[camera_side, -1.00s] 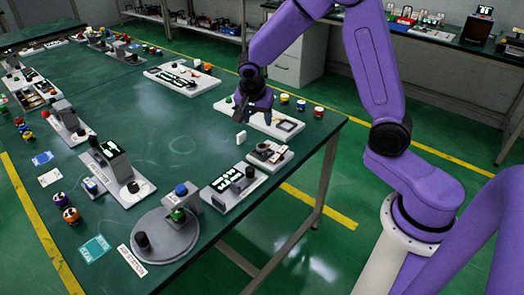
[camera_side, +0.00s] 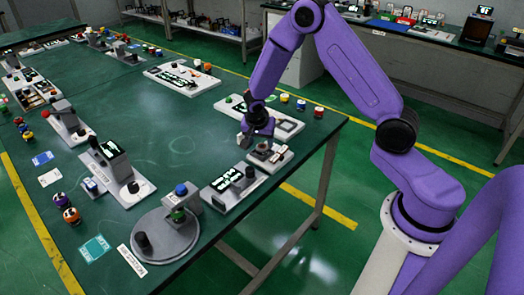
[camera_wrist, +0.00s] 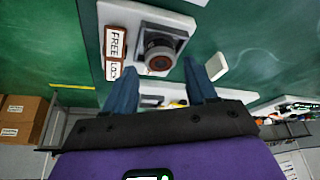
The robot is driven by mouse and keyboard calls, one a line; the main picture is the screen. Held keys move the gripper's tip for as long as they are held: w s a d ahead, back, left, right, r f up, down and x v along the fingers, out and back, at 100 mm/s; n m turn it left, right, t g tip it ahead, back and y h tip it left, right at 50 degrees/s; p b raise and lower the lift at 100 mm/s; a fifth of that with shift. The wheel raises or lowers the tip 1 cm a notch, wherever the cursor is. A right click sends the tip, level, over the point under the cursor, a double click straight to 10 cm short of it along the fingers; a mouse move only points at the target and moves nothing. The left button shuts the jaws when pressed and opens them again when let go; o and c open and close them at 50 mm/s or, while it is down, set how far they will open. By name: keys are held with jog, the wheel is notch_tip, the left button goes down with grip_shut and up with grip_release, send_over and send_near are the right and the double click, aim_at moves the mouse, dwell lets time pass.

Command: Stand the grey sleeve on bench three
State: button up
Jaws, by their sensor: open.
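My gripper (camera_side: 254,138) is open and low over the right edge of the bench, beside a small white module (camera_side: 283,158). In the wrist view my two blue-grey fingers (camera_wrist: 160,68) stand apart with nothing held between them. Ahead of them is a dark round part (camera_wrist: 160,52) on a grey square plate of the module, next to the labels FREE and LOCK. I cannot tell for sure which thing is the grey sleeve. A dark grey cylinder stands on the grey turntable (camera_side: 165,248), and another dark part is on the panel with a display (camera_side: 222,187).
A small white block (camera_wrist: 216,66) lies just right of my fingers. A long white tray (camera_side: 230,111) lies behind my gripper, with coloured caps (camera_side: 301,104) beyond it. A grey post unit (camera_side: 116,160) stands left. The green bench top (camera_side: 170,120) is clear in the middle.

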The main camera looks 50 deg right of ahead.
aim_at(262, 147)
jog(key=shift+x, duration=1.5)
jog(key=c, duration=1)
jog(key=shift+o, duration=0.2)
jog(key=shift+r, duration=0.45)
jog(key=r, duration=0.3)
jog(key=shift+s, duration=0.3)
jog(key=s+a+r, duration=0.2)
jog(key=s+r, duration=0.7)
jog(key=s, duration=0.4)
jog(key=shift+a, duration=0.2)
